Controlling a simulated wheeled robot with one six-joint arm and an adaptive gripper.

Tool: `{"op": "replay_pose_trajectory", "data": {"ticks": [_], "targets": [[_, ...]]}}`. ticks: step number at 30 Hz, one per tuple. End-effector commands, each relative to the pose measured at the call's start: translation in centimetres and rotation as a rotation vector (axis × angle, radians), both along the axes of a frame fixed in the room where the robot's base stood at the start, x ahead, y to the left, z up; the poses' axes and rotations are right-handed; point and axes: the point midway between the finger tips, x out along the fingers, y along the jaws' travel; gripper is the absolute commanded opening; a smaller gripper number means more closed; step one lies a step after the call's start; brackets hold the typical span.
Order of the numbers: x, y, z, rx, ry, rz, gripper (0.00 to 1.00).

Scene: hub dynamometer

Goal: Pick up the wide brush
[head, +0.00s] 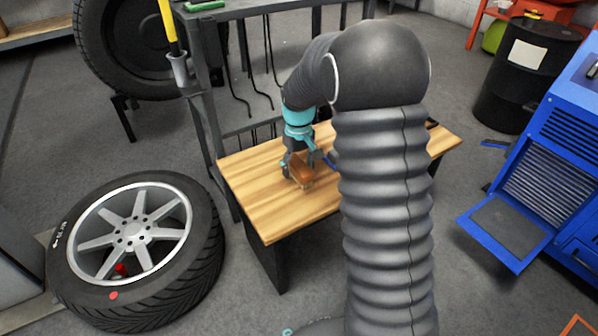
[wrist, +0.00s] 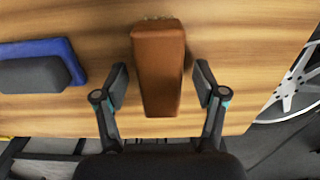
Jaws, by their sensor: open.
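The wide brush appears to be the brown block-like thing (wrist: 158,75) on the wooden table, with a hint of bristles along its far edge in the wrist view. In the head view the brown brush (head: 301,172) shows just below my gripper (head: 300,166). In the wrist view my gripper (wrist: 160,84) is open, with one finger on each side of the brush. Small gaps show between the fingers and its sides. I cannot tell its exact height over the table.
A blue and dark grey item (wrist: 38,66) lies left of the brush in the wrist view. The wooden table (head: 262,205) has bare room in front. A wheel (head: 135,245) lies on the floor at left. A blue cabinet (head: 560,160) and black drum (head: 525,75) stand at right.

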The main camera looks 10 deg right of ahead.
Motion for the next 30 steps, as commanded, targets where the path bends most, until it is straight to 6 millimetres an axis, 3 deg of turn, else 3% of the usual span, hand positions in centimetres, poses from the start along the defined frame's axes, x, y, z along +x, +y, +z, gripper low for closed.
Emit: {"op": "replay_pose_trajectory", "data": {"ticks": [6,14,17,23,30], "targets": [[0.0,0.0,0.0,0.0,-0.001,0.0,0.68],[0.0,0.0,0.0,0.0,-0.001,0.0,0.05],[0.0,0.0,0.0,0.001,-0.002,0.0,0.0],[0.0,0.0,0.1,0.0,-0.002,0.0,0.0],[0.1,0.0,1.8,0.0,-0.004,0.0,0.0]]}}
